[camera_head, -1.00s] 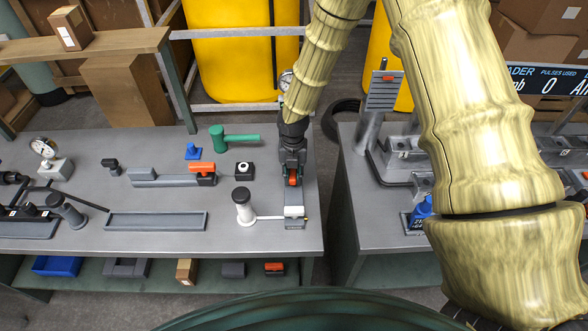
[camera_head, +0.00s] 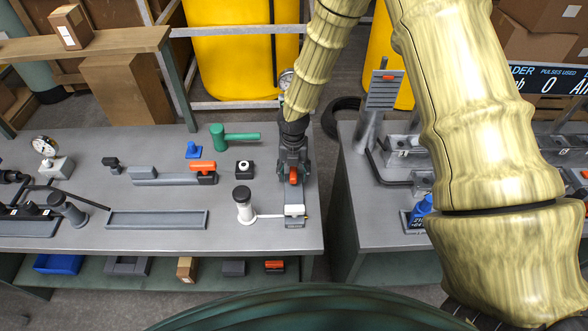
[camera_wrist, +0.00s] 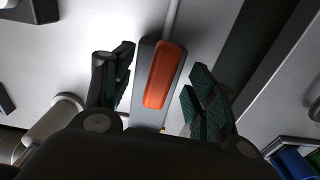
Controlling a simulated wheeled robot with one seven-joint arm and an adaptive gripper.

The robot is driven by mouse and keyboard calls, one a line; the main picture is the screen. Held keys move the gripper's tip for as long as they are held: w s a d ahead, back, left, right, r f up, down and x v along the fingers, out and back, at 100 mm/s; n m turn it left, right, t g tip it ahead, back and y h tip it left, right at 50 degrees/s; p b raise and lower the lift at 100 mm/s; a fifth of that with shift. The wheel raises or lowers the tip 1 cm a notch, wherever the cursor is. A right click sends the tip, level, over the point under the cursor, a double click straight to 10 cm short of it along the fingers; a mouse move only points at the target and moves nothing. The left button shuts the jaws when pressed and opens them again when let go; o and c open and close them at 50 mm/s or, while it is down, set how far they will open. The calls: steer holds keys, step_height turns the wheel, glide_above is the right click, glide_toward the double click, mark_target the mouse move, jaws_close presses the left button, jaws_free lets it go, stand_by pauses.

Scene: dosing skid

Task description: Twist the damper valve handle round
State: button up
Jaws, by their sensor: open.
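An orange-red valve handle (camera_wrist: 165,74) lies lengthwise on a grey bar in the middle of the wrist view. In the head view it shows as a small red piece (camera_head: 294,176) at the bench's right end. My gripper (camera_wrist: 158,72) is open, with one dark green-padded finger on each side of the handle. Gaps show between the handle and both fingers. In the head view my gripper (camera_head: 292,172) points down over the handle and partly hides its fixture. I cannot tell the fingertips' height against the handle.
On the grey bench (camera_head: 150,237) stand a white post with a black cap (camera_head: 243,204), an orange-handled block (camera_head: 203,169), a green handle (camera_head: 235,138) and a black-and-white block (camera_head: 244,168). A gap separates this bench from the right bench (camera_head: 352,215).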

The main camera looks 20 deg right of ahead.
steer(key=r+p, duration=0.2)
steer(key=r, duration=0.1)
steer(key=w+r+p, duration=0.1)
steer(key=r, duration=0.1)
steer(key=shift+s+r+p, duration=0.15)
steer(key=shift+r+p, duration=0.6)
steer(key=shift+r, duration=0.1)
steer(key=shift+s, duration=0.1)
